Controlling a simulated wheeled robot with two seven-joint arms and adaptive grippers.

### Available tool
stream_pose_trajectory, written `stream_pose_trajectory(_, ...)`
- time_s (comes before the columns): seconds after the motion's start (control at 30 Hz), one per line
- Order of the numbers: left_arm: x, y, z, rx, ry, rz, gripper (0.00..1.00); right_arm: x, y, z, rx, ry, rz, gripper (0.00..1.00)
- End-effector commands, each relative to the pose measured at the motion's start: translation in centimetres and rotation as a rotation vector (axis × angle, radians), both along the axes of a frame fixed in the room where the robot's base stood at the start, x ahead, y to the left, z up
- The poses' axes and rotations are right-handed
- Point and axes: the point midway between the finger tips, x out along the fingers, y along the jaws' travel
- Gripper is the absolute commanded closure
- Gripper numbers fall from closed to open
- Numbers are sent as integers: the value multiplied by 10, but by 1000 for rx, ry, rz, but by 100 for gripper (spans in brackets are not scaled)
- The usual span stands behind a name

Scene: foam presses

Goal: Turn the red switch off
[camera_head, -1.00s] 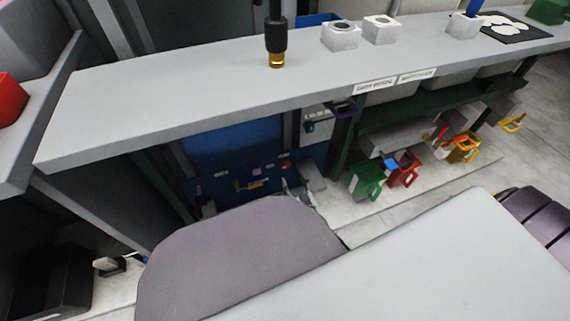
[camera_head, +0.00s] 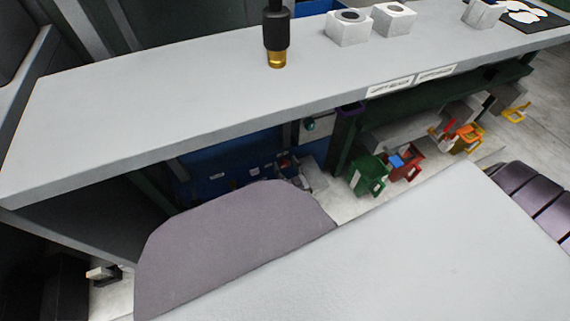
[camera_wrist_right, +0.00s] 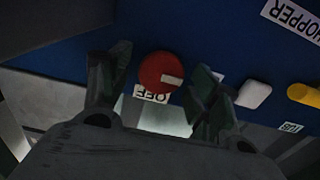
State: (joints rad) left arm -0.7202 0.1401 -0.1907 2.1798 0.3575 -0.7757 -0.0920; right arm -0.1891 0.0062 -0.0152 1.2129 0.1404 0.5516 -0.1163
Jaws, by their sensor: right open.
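The red switch (camera_wrist_right: 158,71) is a round knob on a blue panel (camera_wrist_right: 75,88) in the right wrist view. A pale bar on the knob points right and slightly down. An upside-down OFF label (camera_wrist_right: 152,95) sits just below it. My right gripper (camera_wrist_right: 163,62) is open, with one finger on each side of the knob; contact cannot be told. In the head view my right gripper (camera_head: 297,176) shows small and dark by the blue panel, below the bench. My left gripper is not in view.
A yellow knob (camera_wrist_right: 304,94) and a white knob (camera_wrist_right: 253,94) are to the right of the switch. A grey bench top (camera_head: 180,90) spans above the panel. Green (camera_head: 367,174) and red bins (camera_head: 408,165) stand on the right.

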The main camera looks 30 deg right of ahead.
Motion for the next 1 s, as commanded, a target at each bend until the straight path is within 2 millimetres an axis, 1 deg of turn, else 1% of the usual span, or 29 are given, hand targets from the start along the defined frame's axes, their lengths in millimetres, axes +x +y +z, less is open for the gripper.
stream_pose_trajectory(0.27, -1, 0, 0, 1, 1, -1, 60, 0, 0, 0, 0, 0, 0, 38)
stream_pose_trajectory(0.37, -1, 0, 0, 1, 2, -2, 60, 0, 0, 0, 0, 0, 0, 48)
stream_pose_trajectory(0.6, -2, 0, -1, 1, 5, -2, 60, 0, 0, 0, 0, 0, 0, 79)
stream_pose_trajectory(0.63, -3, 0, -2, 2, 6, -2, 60, 0, 0, 0, 0, 0, 0, 82)
stream_pose_trajectory(1.0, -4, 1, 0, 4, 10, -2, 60, 0, 0, 0, 41, -1, 1, 82)
